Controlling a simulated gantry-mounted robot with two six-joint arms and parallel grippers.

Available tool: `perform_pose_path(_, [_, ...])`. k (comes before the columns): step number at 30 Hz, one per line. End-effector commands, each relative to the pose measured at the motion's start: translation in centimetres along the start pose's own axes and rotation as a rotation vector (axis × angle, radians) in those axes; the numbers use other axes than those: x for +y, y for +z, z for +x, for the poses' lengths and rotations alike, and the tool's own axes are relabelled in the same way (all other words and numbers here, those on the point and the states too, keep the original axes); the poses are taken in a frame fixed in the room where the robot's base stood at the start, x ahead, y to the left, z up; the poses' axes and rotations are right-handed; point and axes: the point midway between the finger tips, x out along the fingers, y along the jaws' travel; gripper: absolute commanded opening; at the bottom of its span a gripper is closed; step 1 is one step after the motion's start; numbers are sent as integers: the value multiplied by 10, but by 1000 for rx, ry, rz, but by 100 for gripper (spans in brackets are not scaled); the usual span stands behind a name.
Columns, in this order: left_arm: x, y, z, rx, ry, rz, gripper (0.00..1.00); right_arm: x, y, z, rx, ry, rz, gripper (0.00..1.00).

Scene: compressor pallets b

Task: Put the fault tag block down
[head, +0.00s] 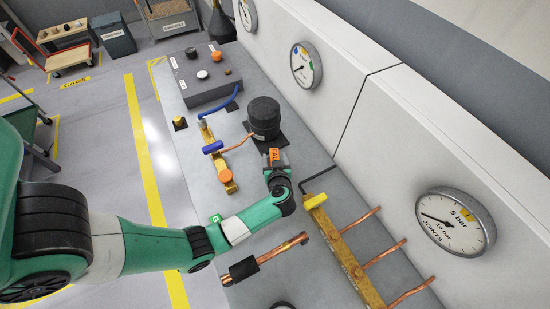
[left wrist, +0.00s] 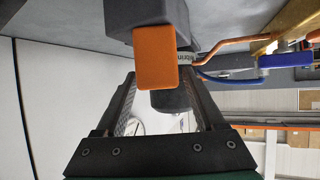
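The fault tag block (head: 274,154) is a small orange block with dark lettering, at the tip of my left gripper (head: 277,166). In the left wrist view the fault tag block (left wrist: 156,57) sits between the fingertips of my left gripper (left wrist: 158,78), with a finger close against each side. The gripper looks shut on it. The block is beside a dark grey pad at the foot of the black compressor (head: 263,117). I cannot tell whether the block touches the surface below. My right gripper is not in view.
A brass manifold with a blue handle (head: 213,147) lies left of the gripper. A brass bar with copper pipes (head: 345,250) and a black hex key (head: 318,180) are to the right. The wall with gauges (head: 306,65) borders the grey bench (head: 190,140).

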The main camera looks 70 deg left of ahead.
Motion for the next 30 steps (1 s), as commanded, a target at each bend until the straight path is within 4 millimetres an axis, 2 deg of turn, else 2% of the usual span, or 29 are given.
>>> perform_pose_path(10, [0, -3, -3, 0, 1, -1, 72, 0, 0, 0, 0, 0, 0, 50])
perform_pose_path(14, [2, -6, -25, 0, 5, 2, 72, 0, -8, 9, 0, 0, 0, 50])
perform_pose_path(21, [2, -6, -85, 1, 7, 3, 72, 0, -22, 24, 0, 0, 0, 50])
perform_pose_path(24, [2, -5, -104, 0, 6, 1, 72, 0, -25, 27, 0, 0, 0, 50])
perform_pose_path(30, [0, -3, -122, 1, 1, 1, 72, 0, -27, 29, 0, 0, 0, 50])
